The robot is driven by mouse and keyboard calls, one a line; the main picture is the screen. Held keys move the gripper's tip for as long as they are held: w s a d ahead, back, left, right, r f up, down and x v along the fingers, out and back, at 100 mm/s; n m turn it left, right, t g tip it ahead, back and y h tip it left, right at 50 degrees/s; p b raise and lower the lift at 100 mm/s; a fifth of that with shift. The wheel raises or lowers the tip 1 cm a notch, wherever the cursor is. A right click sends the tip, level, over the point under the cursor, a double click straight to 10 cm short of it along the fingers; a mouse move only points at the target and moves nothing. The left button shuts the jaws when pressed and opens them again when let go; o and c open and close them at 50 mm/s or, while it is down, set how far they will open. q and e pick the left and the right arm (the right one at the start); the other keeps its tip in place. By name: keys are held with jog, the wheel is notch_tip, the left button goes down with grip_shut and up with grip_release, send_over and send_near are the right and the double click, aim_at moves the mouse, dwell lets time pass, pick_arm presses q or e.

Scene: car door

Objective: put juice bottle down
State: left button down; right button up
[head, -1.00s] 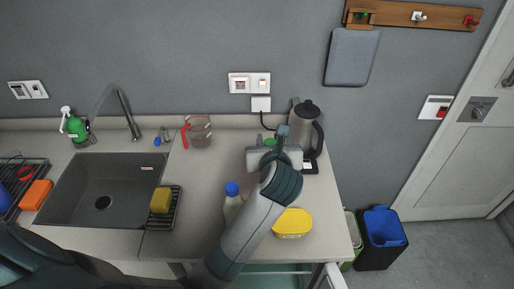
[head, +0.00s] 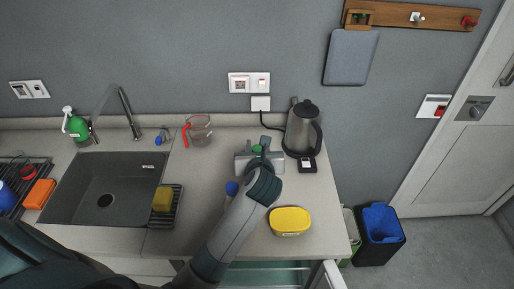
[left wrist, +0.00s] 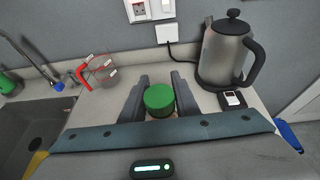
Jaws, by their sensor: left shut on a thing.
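The juice bottle shows only as a green cap (left wrist: 159,100) between the fingers in the left wrist view. A small part of the green cap (head: 257,149) also shows in the head view; its body is hidden by my gripper and arm. My left gripper (head: 261,146) is shut on the bottle, over the counter (head: 196,180) in front of the kettle. In the left wrist view its two fingers (left wrist: 158,92) stand on either side of the cap. I cannot tell whether the bottle's base touches the counter. My right gripper is not in view.
A steel kettle (head: 303,127) stands close to the right of the gripper, and a measuring cup (head: 199,131) to the left. A yellow tub (head: 290,221) and a blue-capped bottle (head: 231,188) flank my arm. The sink (head: 105,188) is at left.

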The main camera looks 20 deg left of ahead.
pick_arm(q)
jog(key=shift+f, duration=0.7)
jog(key=c, duration=1.4)
grip_release()
jog(key=shift+f, duration=0.1)
jog(key=shift+o, duration=0.2)
jog(key=shift+s+d, duration=0.1)
